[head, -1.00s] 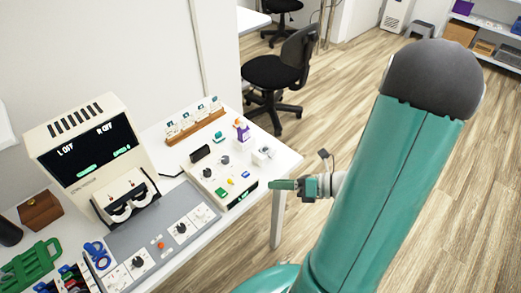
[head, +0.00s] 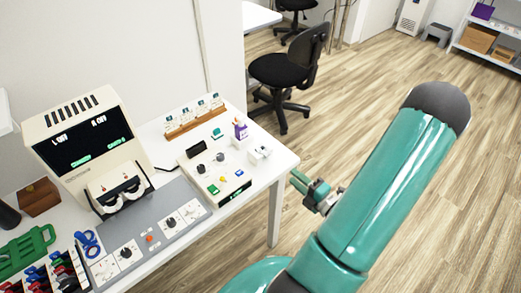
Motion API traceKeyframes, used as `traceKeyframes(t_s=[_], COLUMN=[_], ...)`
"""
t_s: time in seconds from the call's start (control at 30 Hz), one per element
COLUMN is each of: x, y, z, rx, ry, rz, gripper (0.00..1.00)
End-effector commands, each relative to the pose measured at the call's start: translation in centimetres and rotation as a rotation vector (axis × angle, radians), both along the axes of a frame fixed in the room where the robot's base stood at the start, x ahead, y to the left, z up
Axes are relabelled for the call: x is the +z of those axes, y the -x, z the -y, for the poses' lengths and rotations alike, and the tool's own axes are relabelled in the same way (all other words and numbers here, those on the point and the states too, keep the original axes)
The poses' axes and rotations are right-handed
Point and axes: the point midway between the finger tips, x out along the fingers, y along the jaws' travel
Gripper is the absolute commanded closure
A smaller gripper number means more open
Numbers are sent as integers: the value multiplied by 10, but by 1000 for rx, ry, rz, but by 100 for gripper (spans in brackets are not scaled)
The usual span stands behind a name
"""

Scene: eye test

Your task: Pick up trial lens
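I cannot single out one trial lens for certain. A dark rack (head: 66,262) at the lower left holds several small pieces with red, blue and black parts, which may be trial lenses; the picture's edge cuts it off. A blue two-ringed item (head: 88,243) lies beside the rack. My gripper (head: 299,181) is off the table's right edge, over the floor and far from the rack. Its green fingers are small and seen at an angle, so I cannot tell their opening. I see nothing held in it.
A beige eye-test machine (head: 85,130) stands on the white table (head: 262,190), with a grey control panel (head: 150,235) before it. A beige control box (head: 215,170), a card holder (head: 196,122) and a purple bottle (head: 240,130) stand right. A black chair (head: 285,70) is behind.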

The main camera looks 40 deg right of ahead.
Motion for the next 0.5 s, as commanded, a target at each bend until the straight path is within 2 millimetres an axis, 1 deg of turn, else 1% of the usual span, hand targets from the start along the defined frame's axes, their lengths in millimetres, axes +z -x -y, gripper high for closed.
traceKeyframes(t_s=[0.3,0.4,0.5], x=[1,0,1], y=[-59,-71,-78], z=[-2,-2,-2], rx=[2,1,1], ry=[3,4,3], rz=[1,0,1], gripper=[66,66,66])
